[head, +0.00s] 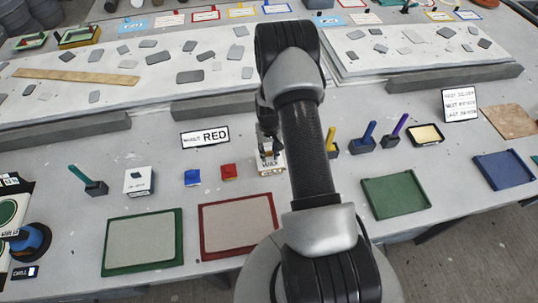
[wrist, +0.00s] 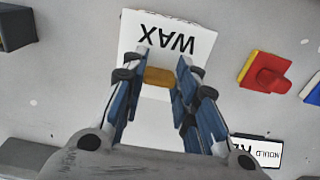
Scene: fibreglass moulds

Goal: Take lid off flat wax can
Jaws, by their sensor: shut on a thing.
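The flat wax can (wrist: 160,33) shows in the wrist view as a white, squarish shape with WAX printed on it, upside down in that view. A tan knob (wrist: 159,77) sits between the fingertips of my gripper (wrist: 160,78), which is shut on it from both sides. In the head view the white can (head: 276,169) stands on the table beside my arm, with my gripper (head: 267,151) at its top. My arm hides part of it there. I cannot tell whether the lid is seated or raised.
A red block (head: 229,172) and a blue one (head: 192,177) stand left of the can. Red-framed (head: 238,227) and green-framed (head: 144,241) panels lie in front. Holders with coloured handles (head: 362,142) stand to the right.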

